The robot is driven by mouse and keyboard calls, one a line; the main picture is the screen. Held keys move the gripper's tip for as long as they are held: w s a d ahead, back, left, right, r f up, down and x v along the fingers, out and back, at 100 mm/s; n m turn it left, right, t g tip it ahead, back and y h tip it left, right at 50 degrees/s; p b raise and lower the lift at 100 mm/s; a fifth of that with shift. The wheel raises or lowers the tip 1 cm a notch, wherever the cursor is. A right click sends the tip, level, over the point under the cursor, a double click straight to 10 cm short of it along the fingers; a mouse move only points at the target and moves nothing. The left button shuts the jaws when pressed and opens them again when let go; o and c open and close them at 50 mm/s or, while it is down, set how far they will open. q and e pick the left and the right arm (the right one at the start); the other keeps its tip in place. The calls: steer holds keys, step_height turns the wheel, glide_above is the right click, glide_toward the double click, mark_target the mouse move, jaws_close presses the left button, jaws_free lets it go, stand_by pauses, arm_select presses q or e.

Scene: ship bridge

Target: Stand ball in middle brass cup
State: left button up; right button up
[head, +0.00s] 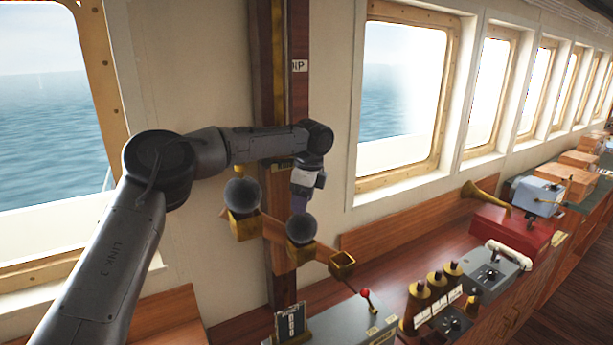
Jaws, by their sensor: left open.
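A wooden bar on the wall post carries three square brass cups in a slanting row. A dark grey ball (242,194) sits in the left cup (244,228). Another dark grey ball (301,229) is at the middle brass cup (300,254) and appears to rest in it. The right cup (342,264) looks empty. My left gripper (299,208) points down directly above the middle ball, open. Its fingertips are small and dark, and I cannot tell whether they touch the ball. My right gripper is out of view.
Below the cups runs a wooden console with a red-knobbed lever (365,294), several brass-topped posts (437,281), a brass horn (480,190) and a red box (509,231). A wooden wall post (279,80) stands behind my arm. Windows line the wall.

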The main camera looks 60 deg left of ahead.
arm_select(q)
step_height(320, 180, up, 12)
steer(key=w+d, duration=0.1)
steer(key=shift+w+d, duration=0.15)
steer(key=shift+d, duration=0.05)
stand_by(0.5)
